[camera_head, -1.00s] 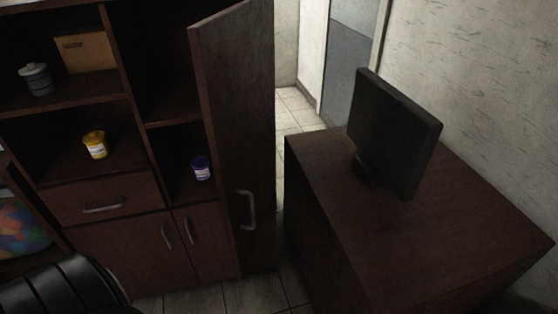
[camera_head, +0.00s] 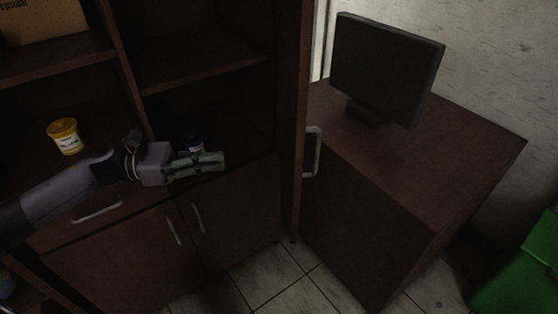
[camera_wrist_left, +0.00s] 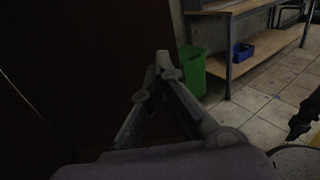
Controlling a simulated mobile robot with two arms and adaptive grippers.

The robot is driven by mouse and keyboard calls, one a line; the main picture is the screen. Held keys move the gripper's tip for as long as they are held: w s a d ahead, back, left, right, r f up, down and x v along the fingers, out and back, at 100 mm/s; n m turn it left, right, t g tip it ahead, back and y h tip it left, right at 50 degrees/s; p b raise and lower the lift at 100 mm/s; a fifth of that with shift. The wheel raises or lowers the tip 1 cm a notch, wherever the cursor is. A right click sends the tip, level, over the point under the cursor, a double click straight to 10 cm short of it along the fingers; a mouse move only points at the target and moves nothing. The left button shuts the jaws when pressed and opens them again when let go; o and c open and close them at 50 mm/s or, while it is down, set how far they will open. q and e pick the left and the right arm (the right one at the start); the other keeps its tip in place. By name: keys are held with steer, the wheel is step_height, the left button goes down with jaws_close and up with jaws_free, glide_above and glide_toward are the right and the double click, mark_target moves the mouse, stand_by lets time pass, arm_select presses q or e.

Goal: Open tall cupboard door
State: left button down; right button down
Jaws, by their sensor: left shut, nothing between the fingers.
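The tall cupboard door (camera_head: 304,60) stands open in the head view, swung out toward me and seen nearly edge-on. Its silver handle (camera_head: 315,152) is on the side facing right. My left gripper (camera_head: 222,160) is shut and empty, reaching across the front of the cupboard, left of the door and apart from it in the picture. In the left wrist view the shut fingers (camera_wrist_left: 164,64) point ahead beside a large dark brown panel (camera_wrist_left: 80,70), likely the door.
A desk (camera_head: 400,165) with a monitor (camera_head: 385,65) stands right of the door. A green bin (camera_head: 525,265) is at the lower right. Tiled floor (camera_head: 285,280) shows below.

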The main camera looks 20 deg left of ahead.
mark_target(293, 154)
arm_select(q)
steer(key=p+x, duration=0.5)
steer(key=x, duration=0.8)
steer(key=shift+w+d+r, duration=0.1)
steer(key=shift+d+r, duration=0.05)
steer(key=shift+d, duration=0.2)
